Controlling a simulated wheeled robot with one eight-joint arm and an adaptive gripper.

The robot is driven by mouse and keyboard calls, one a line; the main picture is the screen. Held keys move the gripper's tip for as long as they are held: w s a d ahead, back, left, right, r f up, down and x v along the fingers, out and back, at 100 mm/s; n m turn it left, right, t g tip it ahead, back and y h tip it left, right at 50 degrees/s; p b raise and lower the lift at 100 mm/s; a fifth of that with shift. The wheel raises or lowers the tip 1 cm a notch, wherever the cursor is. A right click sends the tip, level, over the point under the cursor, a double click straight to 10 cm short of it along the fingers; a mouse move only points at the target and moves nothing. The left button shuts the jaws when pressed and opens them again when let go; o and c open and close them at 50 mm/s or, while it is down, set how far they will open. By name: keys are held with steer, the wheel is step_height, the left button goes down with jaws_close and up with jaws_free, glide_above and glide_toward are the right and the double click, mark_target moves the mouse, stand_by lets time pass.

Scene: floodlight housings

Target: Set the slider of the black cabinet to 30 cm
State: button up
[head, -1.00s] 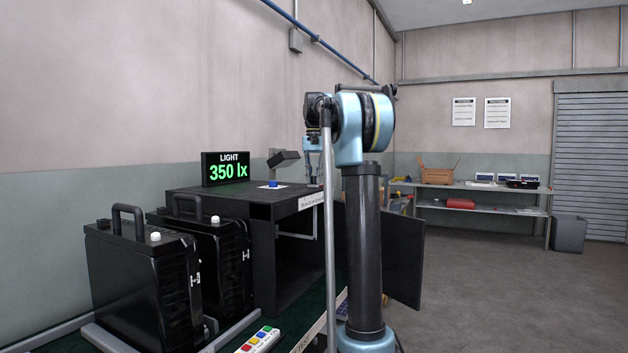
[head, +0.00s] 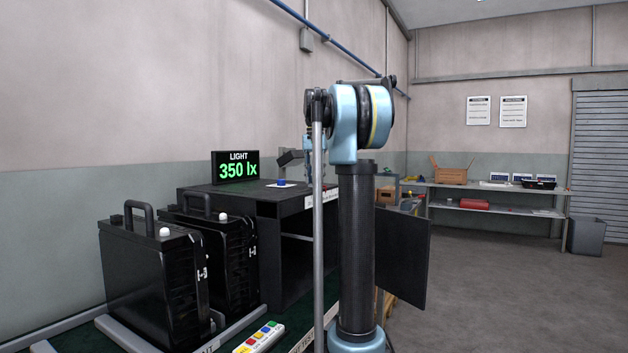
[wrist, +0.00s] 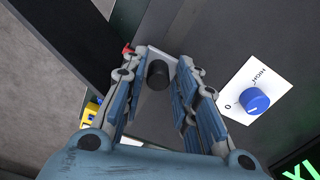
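The black cabinet (head: 232,191) stands against the left wall in the head view, its door (head: 402,258) open to the right. In the wrist view, its dark top (wrist: 225,55) fills the right side. A short black cylindrical knob (wrist: 157,75), likely the slider's, rises from a pale grey strip. My gripper (wrist: 160,58) is open, with its two blue fingers on either side of this knob. Small gaps seem to show beside it; contact cannot be told. In the head view my gripper is mostly hidden behind my arm. No slider scale is readable.
A blue dial (wrist: 254,100) on a white plate lies right of the fingers. A lamp head (head: 290,157) is above the cabinet. Two black housings (head: 150,285) and a button box (head: 259,337) stand in front.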

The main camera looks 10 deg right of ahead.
stand_by(0.3)
step_height(320, 180, up, 12)
stand_by(0.7)
steer(key=shift+d+f, duration=0.1)
